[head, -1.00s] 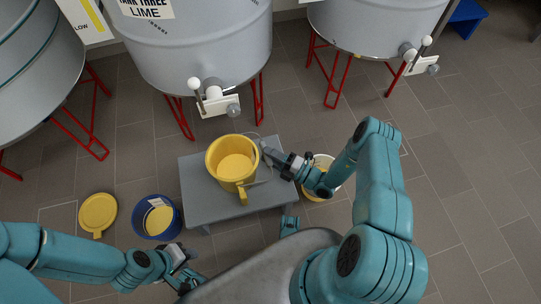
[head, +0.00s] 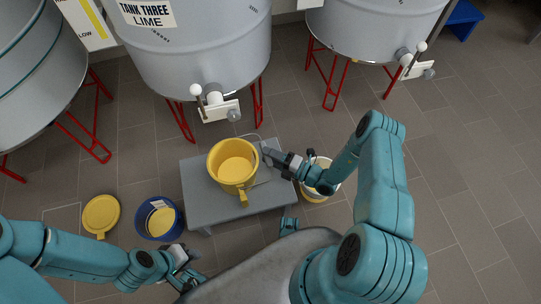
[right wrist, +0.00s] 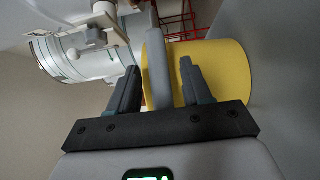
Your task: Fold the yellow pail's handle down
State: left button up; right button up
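The yellow pail (head: 233,165) stands upright and open on a grey stool, with a yellow spout or lug at its front. Its thin wire handle (head: 256,137) stands out to the pail's right, with a grey grip. My right gripper (head: 270,157) is at that grip, right of the pail. In the right wrist view the grey grip (right wrist: 157,75) lies between the two open fingers (right wrist: 159,68), with a gap on each side, and the yellow pail wall (right wrist: 215,72) is behind. My left gripper (head: 188,272) is low at left, away from the pail; its fingers are unclear.
The grey stool (head: 205,205) has bare top around the pail. A blue bucket (head: 143,222) and a yellow lid (head: 100,215) are on the floor at left. A white bucket (head: 318,193) stands right of the stool, partly under my right arm. Tanks on red legs (head: 180,118) stand behind.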

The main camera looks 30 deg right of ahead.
dwell(0.3)
jog(key=p+v, duration=0.2)
jog(key=v, duration=1.4)
jog(key=shift+s, duration=0.2)
